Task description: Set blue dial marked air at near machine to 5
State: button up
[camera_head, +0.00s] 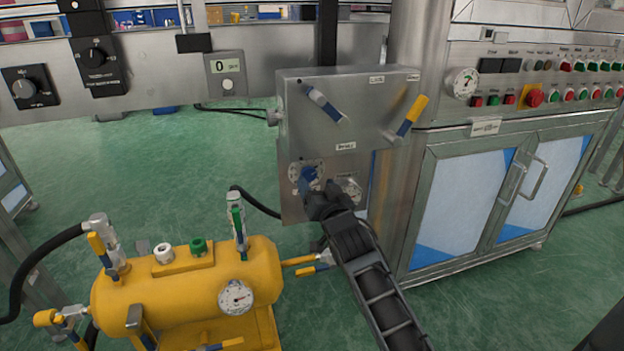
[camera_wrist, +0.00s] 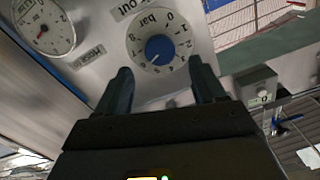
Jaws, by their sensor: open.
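The blue dial (camera_head: 308,173) is on the lower left of the grey metal control box (camera_head: 345,105), on a round white scale. In the wrist view the blue dial (camera_wrist: 159,50) sits at the centre of a white scale numbered from 0 up, marked "bar". The dial's exact setting is too small to read for sure. My gripper (camera_head: 316,192) is right in front of the dial in the head view. In the wrist view my gripper (camera_wrist: 158,72) is open, one finger to each side below the dial. No contact with the dial shows.
A round gauge (camera_wrist: 44,26) is left of the dial in the wrist view. The box carries a blue-handled lever (camera_head: 326,104) and a yellow-handled lever (camera_head: 412,115). A yellow tank (camera_head: 180,295) with valves stands at the lower left. A cabinet (camera_head: 465,195) stands at right.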

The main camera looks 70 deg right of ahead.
aim_at(309, 174)
jog(key=shift+b+x, duration=0.35)
jog(key=shift+x, duration=1.95)
jog(key=c, duration=1.1)
jog(key=shift+o, duration=0.2)
jog(key=shift+n, duration=0.3)
jog(key=shift+a+r+n+p, duration=0.1)
jog(key=shift+n+p, duration=0.95)
jog(key=shift+n, duration=0.15)
jog(key=shift+n+p, duration=0.7)
jog(key=shift+n, duration=1.1)
